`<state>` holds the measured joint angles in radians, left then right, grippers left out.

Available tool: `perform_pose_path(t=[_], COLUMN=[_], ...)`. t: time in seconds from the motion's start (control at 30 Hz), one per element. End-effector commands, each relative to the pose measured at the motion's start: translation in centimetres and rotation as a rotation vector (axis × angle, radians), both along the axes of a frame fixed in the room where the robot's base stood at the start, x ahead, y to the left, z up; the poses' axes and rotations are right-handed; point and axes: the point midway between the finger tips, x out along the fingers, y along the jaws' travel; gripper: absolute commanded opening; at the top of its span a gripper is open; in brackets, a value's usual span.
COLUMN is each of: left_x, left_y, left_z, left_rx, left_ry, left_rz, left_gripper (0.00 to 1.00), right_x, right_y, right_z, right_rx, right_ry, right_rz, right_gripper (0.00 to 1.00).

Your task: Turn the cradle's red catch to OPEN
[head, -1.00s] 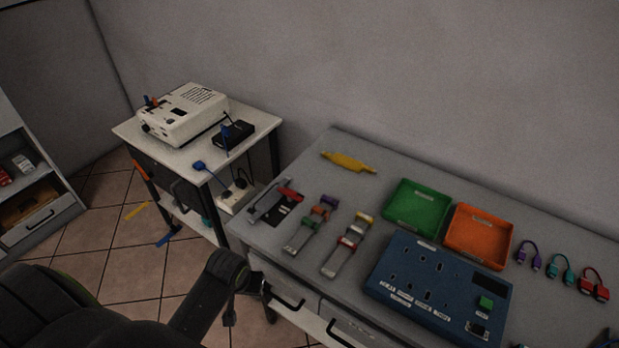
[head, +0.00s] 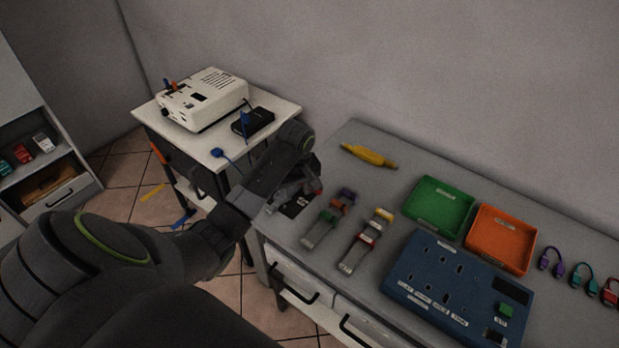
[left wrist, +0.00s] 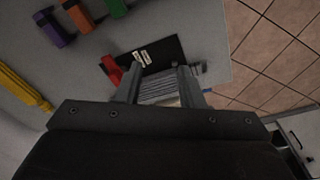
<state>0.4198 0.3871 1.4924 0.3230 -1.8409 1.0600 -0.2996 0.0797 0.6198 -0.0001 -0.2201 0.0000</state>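The cradle is a grey ribbed piece on a black plate (head: 297,205) at the left end of the grey workbench; my left arm partly covers it. Its red catch (head: 317,187) shows just right of my left gripper (head: 292,190). In the left wrist view the black plate (left wrist: 160,54) has white labels too small to read. The red catch (left wrist: 111,70) lies left of the left finger. My left gripper (left wrist: 158,76) is open above the cradle, fingers apart with the ribbed grey part (left wrist: 160,92) seen between them. I cannot tell whether they touch it. My right gripper is not in view.
A yellow tool (head: 369,156), green tray (head: 438,228), orange tray (head: 500,264) and blue panel (head: 455,300) lie farther right. A side table (head: 190,146) with a white device (head: 203,98) stands left.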

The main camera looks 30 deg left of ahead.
Motion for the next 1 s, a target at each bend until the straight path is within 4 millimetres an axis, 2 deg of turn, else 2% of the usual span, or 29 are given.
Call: perform_pose_path(t=[0.03, 0.2, 0.3, 0.47, 0.57, 0.67, 1.0], left_x=[2.0, 6.2, 7.7, 8.6, 8.7, 8.6, 8.5], left_y=[0.5, 1.7, 2.0, 2.3, 2.3, 2.3, 2.2], left_z=[2.0, 7.5, 10.1, 12.0, 11.8, 10.6, 3.4], left_rx=[-0.008, -0.046, -0.065, -0.080, -0.083, -0.083, -0.083], left_ry=[0.003, 0.028, 0.039, 0.052, 0.055, 0.057, 0.057], left_rz=[0.068, 0.301, 0.399, 0.479, 0.491, 0.491, 0.488], left_gripper=[0.35, 0.35, 0.35, 0.35, 0.35, 0.35, 0.35], right_x=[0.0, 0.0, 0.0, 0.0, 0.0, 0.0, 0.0], right_y=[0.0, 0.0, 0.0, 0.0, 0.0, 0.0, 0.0], right_z=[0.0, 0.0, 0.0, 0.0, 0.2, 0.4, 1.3], right_rx=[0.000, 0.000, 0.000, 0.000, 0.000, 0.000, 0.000], right_ry=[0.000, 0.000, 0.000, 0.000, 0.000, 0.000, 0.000], right_rz=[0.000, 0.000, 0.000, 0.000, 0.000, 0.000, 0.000], right_gripper=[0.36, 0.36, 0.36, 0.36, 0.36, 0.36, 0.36])
